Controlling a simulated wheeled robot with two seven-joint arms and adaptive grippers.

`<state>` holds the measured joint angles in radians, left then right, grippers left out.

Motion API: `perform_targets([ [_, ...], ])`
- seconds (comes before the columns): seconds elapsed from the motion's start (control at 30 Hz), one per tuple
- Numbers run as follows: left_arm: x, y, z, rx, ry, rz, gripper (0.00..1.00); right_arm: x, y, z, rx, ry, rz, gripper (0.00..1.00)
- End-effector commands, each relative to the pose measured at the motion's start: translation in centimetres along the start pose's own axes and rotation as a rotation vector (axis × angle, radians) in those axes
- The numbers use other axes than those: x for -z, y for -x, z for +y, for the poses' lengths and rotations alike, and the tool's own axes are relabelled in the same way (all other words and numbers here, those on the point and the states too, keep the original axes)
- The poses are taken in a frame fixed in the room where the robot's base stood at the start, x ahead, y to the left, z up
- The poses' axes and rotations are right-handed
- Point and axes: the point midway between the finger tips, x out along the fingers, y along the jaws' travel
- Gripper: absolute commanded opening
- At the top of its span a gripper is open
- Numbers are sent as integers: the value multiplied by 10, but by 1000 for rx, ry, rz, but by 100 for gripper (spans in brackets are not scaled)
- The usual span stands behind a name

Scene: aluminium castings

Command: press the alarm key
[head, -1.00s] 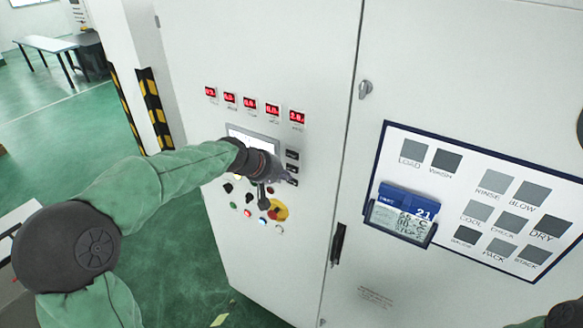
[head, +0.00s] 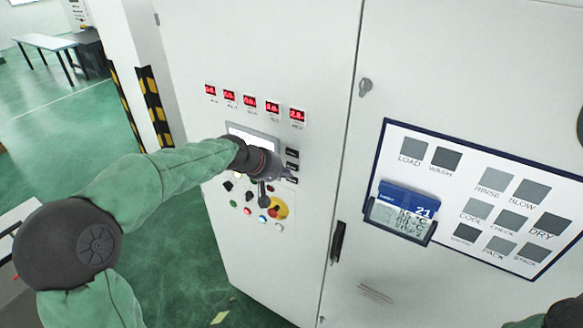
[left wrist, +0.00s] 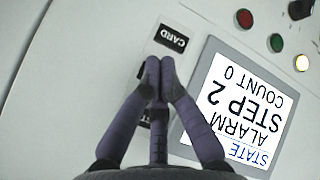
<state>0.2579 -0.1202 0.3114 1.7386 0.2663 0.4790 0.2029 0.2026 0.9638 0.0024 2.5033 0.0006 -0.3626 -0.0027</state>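My left gripper (head: 288,176) is at the column of black keys beside the screen on the white cabinet. In the left wrist view its fingers (left wrist: 154,78) are together with nothing seen between them. The fingertips cover most of one black key, whose label I cannot read. The key beyond the tips is marked CARD (left wrist: 171,38). A dark key edge shows behind the fingers. No key label reading alarm is visible. The screen (left wrist: 236,112) shows STATE, ALARM, STEP 2 and COUNT 0, upside down. Whether the fingertips touch the panel I cannot tell. My right gripper is not seen.
Coloured buttons and a yellow-ringed knob (head: 279,210) lie below the screen. Red number displays (head: 250,102) are above it. A board of grey squares (head: 478,197) and a blue-topped display (head: 402,213) are on the right door. Green floor is open at left.

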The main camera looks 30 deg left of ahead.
Motion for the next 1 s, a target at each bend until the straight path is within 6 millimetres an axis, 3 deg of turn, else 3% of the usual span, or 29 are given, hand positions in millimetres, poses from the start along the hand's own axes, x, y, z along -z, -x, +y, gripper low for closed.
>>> perform_targets([
  [1.0, 4, -6, 4, 0, 0, 0, 0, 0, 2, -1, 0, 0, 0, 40],
])
